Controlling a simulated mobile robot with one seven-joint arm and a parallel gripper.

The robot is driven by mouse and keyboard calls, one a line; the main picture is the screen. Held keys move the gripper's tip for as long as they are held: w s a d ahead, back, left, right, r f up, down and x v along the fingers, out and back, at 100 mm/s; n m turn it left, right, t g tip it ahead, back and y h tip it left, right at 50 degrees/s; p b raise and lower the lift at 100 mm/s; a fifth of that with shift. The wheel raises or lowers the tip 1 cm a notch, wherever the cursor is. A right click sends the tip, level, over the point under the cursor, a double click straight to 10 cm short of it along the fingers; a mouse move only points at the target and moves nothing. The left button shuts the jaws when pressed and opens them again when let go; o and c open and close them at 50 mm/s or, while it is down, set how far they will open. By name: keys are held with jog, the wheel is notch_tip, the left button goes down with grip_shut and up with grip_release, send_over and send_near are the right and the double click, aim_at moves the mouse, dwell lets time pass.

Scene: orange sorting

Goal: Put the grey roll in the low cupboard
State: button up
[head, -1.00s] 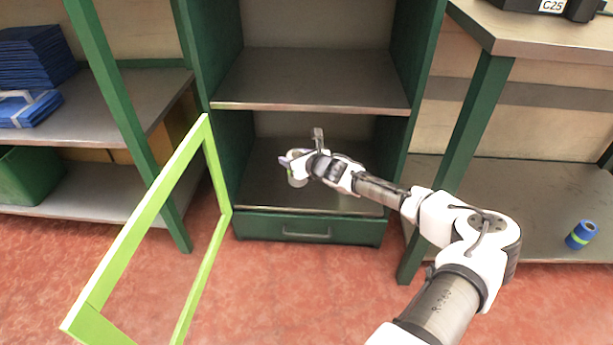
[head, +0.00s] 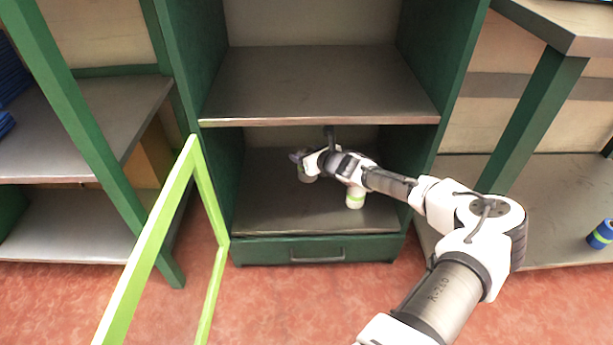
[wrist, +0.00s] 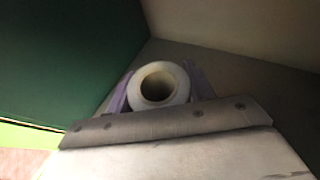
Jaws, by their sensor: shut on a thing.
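The low cupboard (head: 260,215) is the lower bay of the green unit, and its light green door frame (head: 150,250) stands open to the left. My gripper (head: 300,160) is inside this bay, toward its left side. It is shut on the grey roll (head: 307,176), which is mostly hidden by the gripper in the head view. In the wrist view the roll (wrist: 158,85) shows its pale round end and dark hole between the purple fingers. I cannot tell whether the roll touches the cupboard floor.
A whitish cylinder with a pale green band (head: 355,198) shows below my wrist in the bay. A closed drawer (head: 318,250) lies under the bay. The middle shelf (head: 320,85) is above my arm.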

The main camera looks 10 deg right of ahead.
notch_tip(320, 180, down, 10)
jog(key=b, duration=0.3)
jog(key=shift+r, duration=0.1)
jog(key=shift+b, duration=0.3)
jog(key=shift+f, duration=0.2)
jog(key=o, duration=1.1)
jog(key=shift+r, duration=0.1)
jog(key=shift+r, duration=0.25)
jog(key=p+v, duration=0.4)
jog(key=v, duration=0.8)
jog(key=shift+f, duration=0.1)
